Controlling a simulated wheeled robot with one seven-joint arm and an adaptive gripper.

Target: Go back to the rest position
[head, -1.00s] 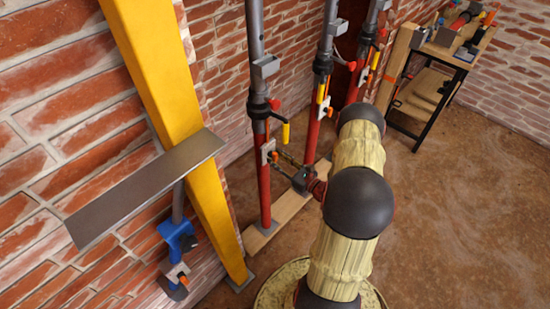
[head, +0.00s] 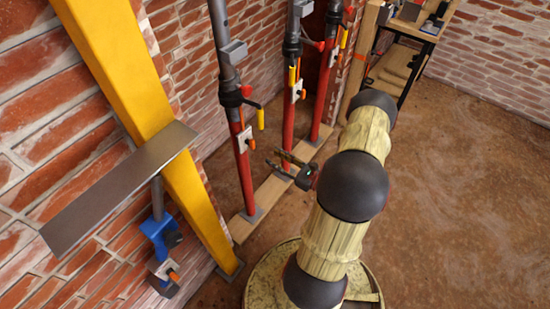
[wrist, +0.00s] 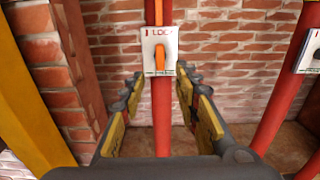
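My gripper (head: 284,164) is open and empty, apart from the nearest red prop (head: 243,175). In the wrist view its two fingers (wrist: 162,92) stand wide on either side of that prop's image, with yellow pads inside. The prop (wrist: 161,120) is upright and carries a white plate (wrist: 158,51) marked "LOCK" with an orange lever pointing down. In the head view the same plate (head: 245,138) shows small, to the left of the gripper. Nothing is held.
More red props (head: 288,130) stand in a row on a timber sole plate (head: 272,190). A yellow post (head: 130,80) with a grey metal shelf (head: 120,185) and a blue clamp (head: 160,235) stands at left by the brick wall. The floor (head: 460,200) at right is clear.

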